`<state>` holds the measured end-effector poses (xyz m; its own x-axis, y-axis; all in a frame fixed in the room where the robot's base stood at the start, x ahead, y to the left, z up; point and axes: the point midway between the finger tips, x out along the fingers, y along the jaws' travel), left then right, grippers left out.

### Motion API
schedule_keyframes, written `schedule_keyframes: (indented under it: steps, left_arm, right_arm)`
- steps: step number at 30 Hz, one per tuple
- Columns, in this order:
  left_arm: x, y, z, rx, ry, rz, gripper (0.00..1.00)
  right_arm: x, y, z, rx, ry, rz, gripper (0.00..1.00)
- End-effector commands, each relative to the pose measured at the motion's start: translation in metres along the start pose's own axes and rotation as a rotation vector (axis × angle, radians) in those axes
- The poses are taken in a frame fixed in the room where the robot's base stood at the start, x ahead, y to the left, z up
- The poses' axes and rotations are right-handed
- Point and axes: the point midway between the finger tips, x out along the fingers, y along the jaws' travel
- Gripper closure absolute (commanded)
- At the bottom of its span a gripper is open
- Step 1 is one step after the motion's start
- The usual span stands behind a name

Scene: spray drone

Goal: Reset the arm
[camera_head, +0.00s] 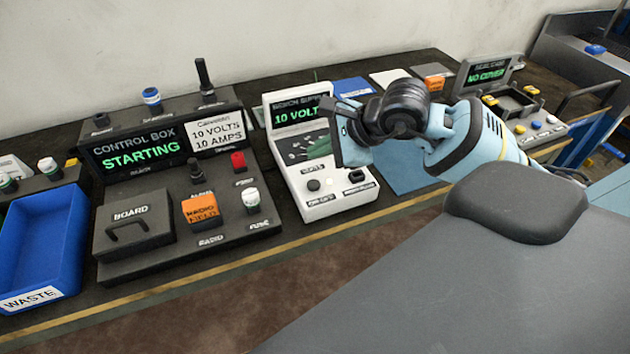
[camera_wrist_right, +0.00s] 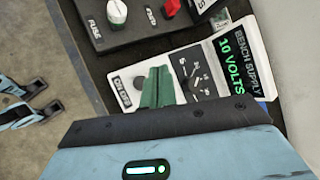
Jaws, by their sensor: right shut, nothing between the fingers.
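My right arm comes in from the right in the head view, and its light-blue gripper (camera_head: 320,144) is over the white bench supply (camera_head: 335,205). In the right wrist view its green fingers (camera_wrist_right: 157,88) are shut together with nothing between them. They hide part of the bench supply's panel (camera_wrist_right: 205,62), near its knob and the ON/OFF label. The supply's screen reads 10 VOLTS. I cannot tell whether the fingers touch the panel. My left gripper does not show in the head view. Light-blue parts with dark ends (camera_wrist_right: 40,100) at the wrist view's left edge may belong to it.
The control box (camera_head: 135,150), showing STARTING, stands left of the supply. It carries a board cover (camera_head: 130,222), an orange radio block (camera_head: 200,208) and a fuse knob (camera_head: 250,198). A blue waste bin (camera_head: 45,240) is at far left. A tester (camera_head: 490,72) showing NO COVER is at right.

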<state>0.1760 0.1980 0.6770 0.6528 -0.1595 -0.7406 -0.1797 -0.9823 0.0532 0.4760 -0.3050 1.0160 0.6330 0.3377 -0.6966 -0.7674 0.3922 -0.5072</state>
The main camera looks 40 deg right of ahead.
Motion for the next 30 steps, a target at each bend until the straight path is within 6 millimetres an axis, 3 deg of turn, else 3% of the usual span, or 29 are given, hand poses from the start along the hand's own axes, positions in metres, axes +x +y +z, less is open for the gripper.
schedule_keyframes:
  steps: [11,14,19,24,27,30]
  left_arm:
    - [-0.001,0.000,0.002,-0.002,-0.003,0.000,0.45]
    - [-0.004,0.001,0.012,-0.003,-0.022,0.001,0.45]
    - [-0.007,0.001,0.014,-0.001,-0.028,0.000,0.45]
    - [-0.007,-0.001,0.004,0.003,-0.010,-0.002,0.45]
    - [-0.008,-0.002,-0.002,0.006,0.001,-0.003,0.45]
    - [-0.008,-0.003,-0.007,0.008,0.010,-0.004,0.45]
  right_arm:
    - [0.000,0.000,0.000,0.000,0.000,0.000,1.00]
    - [0.011,0.025,0.012,0.092,-0.091,0.072,1.00]
    - [0.028,0.088,0.054,0.472,-0.389,0.287,1.00]
    - [0.027,0.124,0.084,1.004,-0.658,0.472,1.00]
    - [0.026,0.133,0.086,1.357,-0.776,0.547,1.00]
    - [0.030,0.140,0.074,1.733,-0.864,0.590,1.00]
